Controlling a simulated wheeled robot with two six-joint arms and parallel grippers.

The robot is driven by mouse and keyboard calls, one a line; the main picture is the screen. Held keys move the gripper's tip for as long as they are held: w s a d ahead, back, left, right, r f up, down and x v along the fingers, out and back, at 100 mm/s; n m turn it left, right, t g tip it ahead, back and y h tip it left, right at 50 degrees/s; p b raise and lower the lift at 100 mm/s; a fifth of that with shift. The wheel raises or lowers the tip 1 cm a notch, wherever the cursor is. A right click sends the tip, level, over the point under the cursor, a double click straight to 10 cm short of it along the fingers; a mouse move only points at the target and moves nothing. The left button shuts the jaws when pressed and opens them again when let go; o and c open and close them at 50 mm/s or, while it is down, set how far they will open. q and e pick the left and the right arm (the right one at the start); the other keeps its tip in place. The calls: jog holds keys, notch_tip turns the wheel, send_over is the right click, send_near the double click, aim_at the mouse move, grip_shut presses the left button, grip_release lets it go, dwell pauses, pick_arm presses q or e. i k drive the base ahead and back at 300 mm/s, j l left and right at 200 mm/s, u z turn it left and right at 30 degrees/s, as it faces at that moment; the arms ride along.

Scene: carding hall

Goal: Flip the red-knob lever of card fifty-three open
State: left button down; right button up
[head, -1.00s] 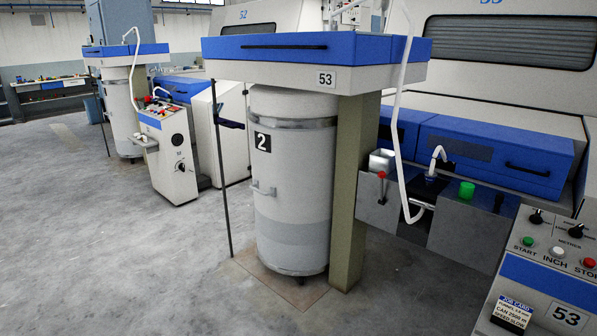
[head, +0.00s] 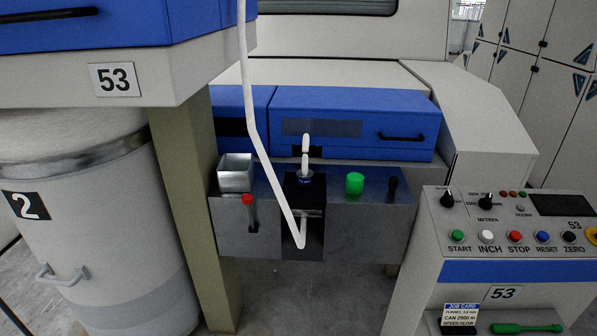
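The red-knob lever (head: 248,201) is on the grey metal front of card fifty-three, left of the middle of the head view. Its red knob is at the top, with a short stem running down into a dark slot in the front plate. It stands below a small open metal box (head: 236,173) and left of the white sliver (head: 262,150) that hangs down across the front. Neither of my grippers is in the head view.
A green knob (head: 355,183) and a black lever (head: 392,187) are right of the sliver. The control panel (head: 510,235) stands front right. A post (head: 195,200) and the can marked 2 (head: 80,230) stand left. Bare floor (head: 310,300) shows between.

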aim_at(248, 199)
jog(key=i+j+z, duration=0.15)
jog(key=j, duration=0.15)
jog(key=i+j+z, duration=0.35)
jog(key=j, duration=0.25)
jog(key=j+z, duration=0.15)
jog(key=j, duration=0.15)
